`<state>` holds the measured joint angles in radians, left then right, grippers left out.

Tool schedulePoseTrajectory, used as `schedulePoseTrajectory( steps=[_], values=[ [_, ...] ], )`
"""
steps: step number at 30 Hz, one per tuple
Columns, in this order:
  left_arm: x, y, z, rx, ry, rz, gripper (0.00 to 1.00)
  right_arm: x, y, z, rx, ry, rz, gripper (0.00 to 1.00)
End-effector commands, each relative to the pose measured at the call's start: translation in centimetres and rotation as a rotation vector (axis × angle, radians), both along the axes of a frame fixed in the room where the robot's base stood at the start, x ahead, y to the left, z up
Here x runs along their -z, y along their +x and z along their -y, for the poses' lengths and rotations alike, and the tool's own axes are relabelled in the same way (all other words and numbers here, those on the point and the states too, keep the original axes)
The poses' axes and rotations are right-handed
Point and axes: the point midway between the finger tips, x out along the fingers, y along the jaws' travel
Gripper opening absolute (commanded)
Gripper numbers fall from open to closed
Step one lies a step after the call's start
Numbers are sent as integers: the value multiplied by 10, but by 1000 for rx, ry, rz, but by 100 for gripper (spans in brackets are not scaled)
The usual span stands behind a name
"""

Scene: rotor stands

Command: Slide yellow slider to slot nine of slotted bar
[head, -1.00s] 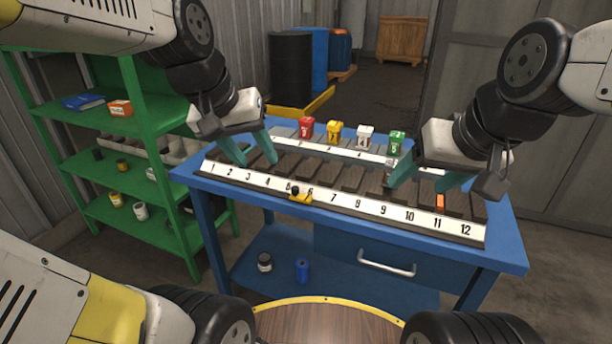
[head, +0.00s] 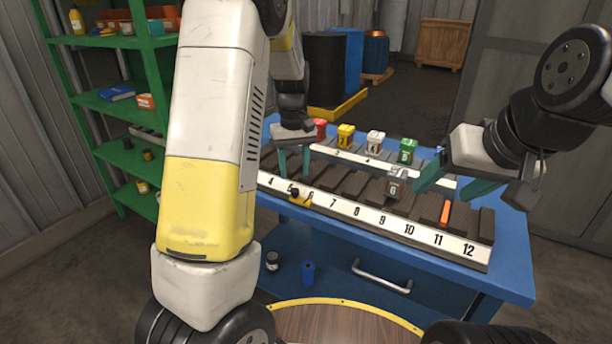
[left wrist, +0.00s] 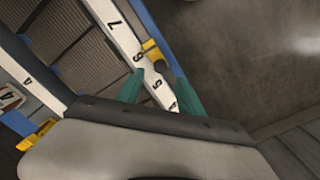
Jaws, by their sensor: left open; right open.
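The yellow slider (head: 300,198) with a black knob sits on the front edge of the slotted bar (head: 344,206), between labels 5 and 6. The slider also shows in the left wrist view (left wrist: 152,48), just beyond my fingertips. Label 9 (head: 382,223) is further right on the bar. My left gripper (head: 293,170) is open and empty, above and behind the slider in the head view. Its spread fingers show in the left wrist view (left wrist: 160,88), apart from the slider. My right gripper (head: 452,184) is open and empty above the bar's right end. My left arm hides the lowest numbers.
An orange marker (head: 446,213) stands near label 11. Red, yellow (head: 345,136), white (head: 375,143) and green (head: 407,150) blocks stand behind. A green shelf (head: 112,103) is at left. The space before the bar is clear.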

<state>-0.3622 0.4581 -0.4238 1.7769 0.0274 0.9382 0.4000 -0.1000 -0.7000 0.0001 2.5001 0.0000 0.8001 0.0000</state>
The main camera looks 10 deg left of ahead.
Motion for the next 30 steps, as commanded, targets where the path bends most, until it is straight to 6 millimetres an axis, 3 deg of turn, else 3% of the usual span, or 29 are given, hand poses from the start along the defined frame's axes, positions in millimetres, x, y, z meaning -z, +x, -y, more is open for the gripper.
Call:
schedulePoseTrajectory(
  steps=[9,21,28,30],
  values=[
    [48,-1,0,1,0,-2,45,0,0,0,0,0,0,65],
    [57,-1,0,1,-1,0,45,0,0,0,0,0,0,65],
    [57,-1,0,1,-1,0,0,0,0,0,0,0,0,65],
    [57,-1,0,1,-1,0,0,0,0,0,0,0,0,65]
  ],
)
